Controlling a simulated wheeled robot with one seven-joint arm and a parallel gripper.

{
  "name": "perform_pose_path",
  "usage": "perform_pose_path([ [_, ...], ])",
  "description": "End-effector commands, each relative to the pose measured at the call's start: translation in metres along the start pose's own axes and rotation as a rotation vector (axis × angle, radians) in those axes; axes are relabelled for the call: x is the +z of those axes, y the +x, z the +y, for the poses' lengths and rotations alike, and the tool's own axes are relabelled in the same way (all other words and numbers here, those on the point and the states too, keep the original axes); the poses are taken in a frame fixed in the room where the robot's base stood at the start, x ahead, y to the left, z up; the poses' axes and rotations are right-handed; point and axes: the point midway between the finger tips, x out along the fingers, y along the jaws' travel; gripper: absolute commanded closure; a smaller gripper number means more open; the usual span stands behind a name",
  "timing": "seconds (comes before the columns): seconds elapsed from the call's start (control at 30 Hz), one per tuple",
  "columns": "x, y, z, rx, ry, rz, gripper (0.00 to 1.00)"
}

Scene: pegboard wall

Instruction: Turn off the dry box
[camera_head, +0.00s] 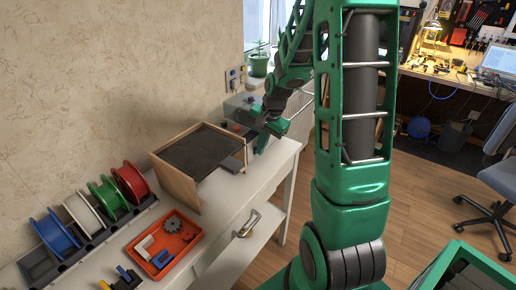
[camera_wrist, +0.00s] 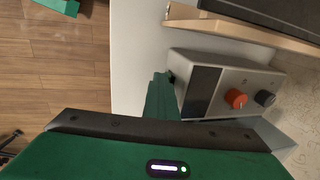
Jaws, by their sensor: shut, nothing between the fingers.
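The dry box appears to be the grey unit in the wrist view (camera_wrist: 208,70), with a dark panel, an orange-red knob (camera_wrist: 235,98) and a dark knob (camera_wrist: 265,98) on its face. In the head view the unit (camera_head: 231,126) is mostly hidden behind my arm and the wooden case. My gripper (camera_wrist: 160,80) is shut and empty. Its fingertips are beside the unit's left edge in the wrist view, close to a small dark part there (camera_wrist: 170,76); I cannot tell whether they touch. In the head view my gripper (camera_head: 262,146) is over the counter's far end.
A wooden case with a dark top (camera_head: 177,184) stands beside the unit. Several filament spools (camera_head: 107,199) and an orange tray (camera_head: 185,236) are nearer on the white counter. A potted plant (camera_head: 259,65) and wall outlet (camera_head: 236,77) are behind.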

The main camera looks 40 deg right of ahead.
Motion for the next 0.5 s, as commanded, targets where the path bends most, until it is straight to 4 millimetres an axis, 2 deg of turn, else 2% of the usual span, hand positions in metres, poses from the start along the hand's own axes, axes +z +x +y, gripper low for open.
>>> perform_pose_path([
  [0.5,0.0,-0.016,-0.006,-0.004,-0.003,0.002,1.0],
])
